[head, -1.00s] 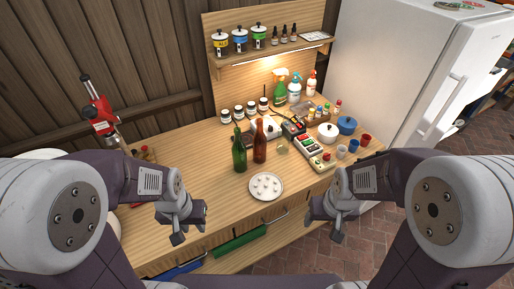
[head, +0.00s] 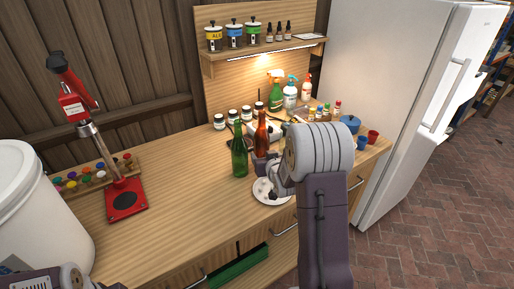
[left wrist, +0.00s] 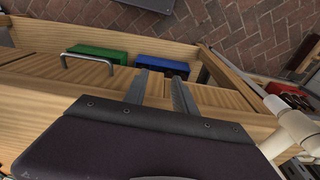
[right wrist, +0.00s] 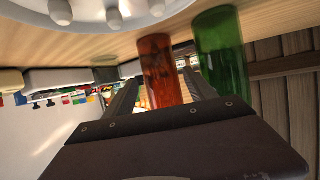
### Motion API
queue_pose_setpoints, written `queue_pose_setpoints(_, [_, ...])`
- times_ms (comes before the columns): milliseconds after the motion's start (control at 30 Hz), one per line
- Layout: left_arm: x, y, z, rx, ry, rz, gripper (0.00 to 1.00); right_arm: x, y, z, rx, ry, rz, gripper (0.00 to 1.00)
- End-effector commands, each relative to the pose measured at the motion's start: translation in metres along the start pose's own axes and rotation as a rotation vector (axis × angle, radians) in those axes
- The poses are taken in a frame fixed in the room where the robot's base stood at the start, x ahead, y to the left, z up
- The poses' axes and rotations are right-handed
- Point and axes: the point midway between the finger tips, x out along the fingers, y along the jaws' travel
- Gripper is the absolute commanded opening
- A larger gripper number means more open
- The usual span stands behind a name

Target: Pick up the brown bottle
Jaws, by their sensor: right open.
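The brown bottle (head: 261,138) stands upright on the wooden bench, just right of and behind the green bottle (head: 239,158). My right gripper (head: 262,166) is low beside the brown bottle, partly hidden by my own arm. In the right wrist view, its fingers (right wrist: 160,80) are apart and the brown bottle (right wrist: 160,66) shows in the gap between them; contact cannot be told. The green bottle (right wrist: 221,50) is close outside one finger. My left gripper (left wrist: 160,86) shows in the left wrist view, open and empty, over the bench's front with its drawers.
A white round plate (head: 268,197) with small pieces lies in front of the bottles, partly behind my right arm. Jars and spray bottles (head: 290,95) stand behind. A red capping press (head: 125,200) and white bucket (head: 40,205) are left. The bench between press and bottles is clear.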

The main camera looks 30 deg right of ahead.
Motion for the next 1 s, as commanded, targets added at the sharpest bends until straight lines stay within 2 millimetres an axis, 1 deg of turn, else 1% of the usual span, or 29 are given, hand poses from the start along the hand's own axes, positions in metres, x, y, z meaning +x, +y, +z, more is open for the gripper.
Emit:
queue_pose_setpoints(167, [-0.001, 0.0, 0.0, 0.0, 0.0, 0.0, 0.33, 0.008, 0.0, -0.001, 0.0, -0.001, 0.0, 0.65])
queue_pose_setpoints(300, [-0.004, 0.0, 0.0, 0.0, 0.0, 0.0, 0.33, 0.034, -0.001, -0.005, -0.001, -0.001, -0.001, 0.65])
queue_pose_setpoints(400, [-0.004, 0.0, 0.0, 0.0, -0.001, 0.0, 0.33, 0.049, -0.001, -0.004, -0.001, -0.001, -0.001, 0.65])
queue_pose_setpoints(500, [-0.004, 0.0, 0.0, 0.0, -0.001, 0.0, 0.33, 0.055, -0.001, -0.005, -0.001, 0.0, -0.001, 0.65])
queue_pose_setpoints(667, [-0.003, 0.0, 0.0, 0.0, -0.001, 0.0, 0.33, 0.055, -0.001, -0.004, -0.001, -0.001, 0.0, 0.65])
queue_pose_setpoints(700, [-0.003, 0.0, 0.0, 0.0, -0.001, 0.0, 0.33, 0.055, -0.001, -0.004, -0.001, -0.001, 0.0, 0.59])
queue_pose_setpoints(767, [-0.003, 0.0, 0.0, 0.0, -0.001, 0.0, 0.33, 0.055, -0.001, -0.004, -0.001, -0.001, 0.0, 0.42])
queue_pose_setpoints(800, [-0.003, 0.0, 0.0, 0.0, -0.001, 0.0, 0.33, 0.055, -0.001, -0.004, -0.001, -0.001, 0.0, 0.31])
queue_pose_setpoints(867, [-0.003, 0.0, 0.0, 0.0, -0.001, 0.0, 0.33, 0.055, -0.001, -0.004, -0.001, -0.001, 0.0, 0.14])
queue_pose_setpoints(900, [-0.003, 0.0, 0.0, 0.0, -0.001, 0.0, 0.33, 0.055, -0.001, -0.004, -0.001, -0.001, 0.0, 0.03])
queue_pose_setpoints(933, [-0.004, 0.0, 0.0, 0.0, -0.001, 0.0, 0.33, 0.055, -0.001, -0.005, -0.001, 0.001, 0.0, 0.01])
queue_pose_setpoints(1000, [-0.004, 0.0, 0.0, 0.0, -0.001, 0.0, 0.33, 0.055, -0.001, -0.005, -0.001, 0.001, 0.0, 0.01])
